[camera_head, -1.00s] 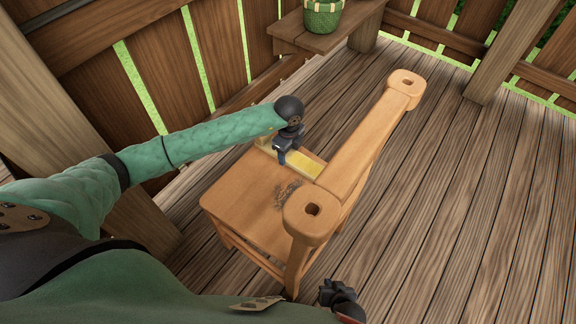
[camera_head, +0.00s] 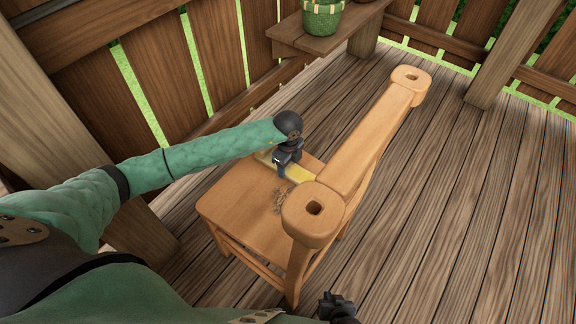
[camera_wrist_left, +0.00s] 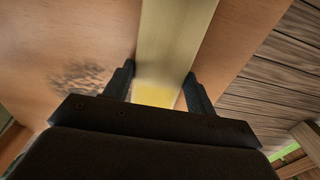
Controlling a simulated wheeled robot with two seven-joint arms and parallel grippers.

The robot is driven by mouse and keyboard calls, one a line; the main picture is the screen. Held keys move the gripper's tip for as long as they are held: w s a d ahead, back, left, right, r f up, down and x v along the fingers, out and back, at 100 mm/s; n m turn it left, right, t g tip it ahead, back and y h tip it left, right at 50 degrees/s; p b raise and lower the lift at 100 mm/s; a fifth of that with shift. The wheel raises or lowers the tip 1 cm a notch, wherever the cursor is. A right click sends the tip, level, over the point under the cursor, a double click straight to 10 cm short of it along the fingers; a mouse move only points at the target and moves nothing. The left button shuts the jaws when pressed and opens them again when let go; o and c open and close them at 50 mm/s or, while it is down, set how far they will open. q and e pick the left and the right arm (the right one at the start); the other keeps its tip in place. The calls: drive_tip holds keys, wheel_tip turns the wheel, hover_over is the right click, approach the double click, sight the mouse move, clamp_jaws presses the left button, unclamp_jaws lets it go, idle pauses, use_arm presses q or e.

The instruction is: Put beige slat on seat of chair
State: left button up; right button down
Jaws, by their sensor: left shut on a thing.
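The beige slat (camera_head: 300,174) is a flat pale yellow bar at the far part of the wooden chair's seat (camera_head: 237,207), beside the backrest. I cannot tell whether the slat touches the seat. My right gripper (camera_head: 336,305) is at the bottom edge, empty-looking, its jaws unclear.
The chair's backrest (camera_head: 365,140) with two round knobs stands to the right of the seat. A dark scuffed patch (camera_head: 281,197) marks the seat. A bench (camera_head: 325,36) with a green basket (camera_head: 322,17) stands behind. Plank floor (camera_head: 450,200) is clear at right.

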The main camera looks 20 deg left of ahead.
sight(288, 167)
use_arm(q)
drive_tip(key=shift+f, duration=0.15)
drive_tip(key=o, duration=1.1)
use_arm(e)
drive_tip(key=shift+f, duration=0.1)
use_arm(q)
drive_tip(key=shift+r+p, duration=0.35)
drive_tip(key=shift+r, duration=0.2)
wheel_tip(288, 167, up, 5)
drive_tip(key=p, duration=0.3)
drive_tip(key=shift+r+p, duration=2.25)
drive_tip(key=shift+r, duration=0.85)
use_arm(e)
wheel_tip(288, 167, up, 21)
drive_tip(key=w+g, duration=0.1)
drive_tip(key=g, duration=0.1)
drive_tip(key=shift+w+r+n, duration=0.15)
drive_tip(key=shift+r+n, duration=0.05)
drive_tip(key=shift+n, duration=0.1)
